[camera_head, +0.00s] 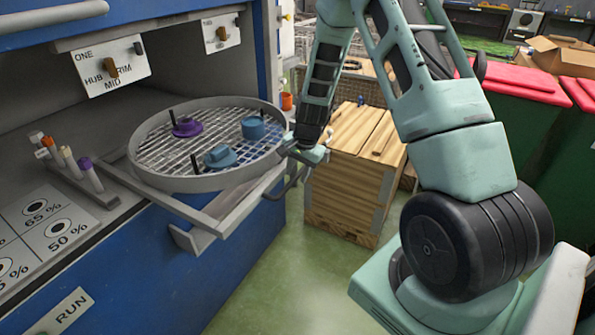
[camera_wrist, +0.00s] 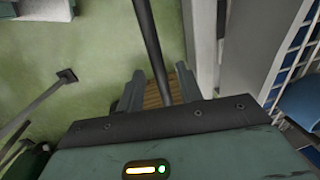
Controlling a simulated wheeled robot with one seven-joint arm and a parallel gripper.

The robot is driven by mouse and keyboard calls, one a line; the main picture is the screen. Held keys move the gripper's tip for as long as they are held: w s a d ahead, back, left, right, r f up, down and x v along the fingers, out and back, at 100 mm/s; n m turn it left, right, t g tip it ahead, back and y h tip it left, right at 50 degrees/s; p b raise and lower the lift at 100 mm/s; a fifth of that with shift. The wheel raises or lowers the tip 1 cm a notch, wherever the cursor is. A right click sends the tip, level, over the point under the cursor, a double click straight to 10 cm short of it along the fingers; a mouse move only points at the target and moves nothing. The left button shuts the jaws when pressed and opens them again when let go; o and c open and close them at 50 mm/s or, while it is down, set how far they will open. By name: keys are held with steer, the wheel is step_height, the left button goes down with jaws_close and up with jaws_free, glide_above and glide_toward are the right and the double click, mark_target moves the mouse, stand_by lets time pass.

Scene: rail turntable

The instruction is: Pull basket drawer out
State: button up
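The basket drawer (camera_head: 232,211) is a grey frame that sticks out from the blue machine. A round wire-mesh basket (camera_head: 185,184) rests on it, holding blue and purple knob-like pieces. A dark bar handle (camera_head: 291,186) is at the drawer's right front end. My gripper (camera_head: 306,155) is at that end, partly overlapping the handle in the head view. In the wrist view, the dark bar (camera_wrist: 150,40) runs between the two fingers of my gripper (camera_wrist: 160,82), which stand apart with gaps on both sides of it.
A wooden crate (camera_head: 345,192) stands on the green floor right of the drawer. Red-lidded bins (camera_head: 520,84) stand farther right. A rack of small vials (camera_head: 72,174) is on the machine's left ledge. Green floor (camera_head: 290,275) in front of the drawer is clear.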

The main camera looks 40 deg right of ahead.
steer(key=shift+r, duration=0.1)
steer(key=s+d+r, duration=0.1)
steer(key=s+r, duration=0.2)
steer(key=r, duration=1.4)
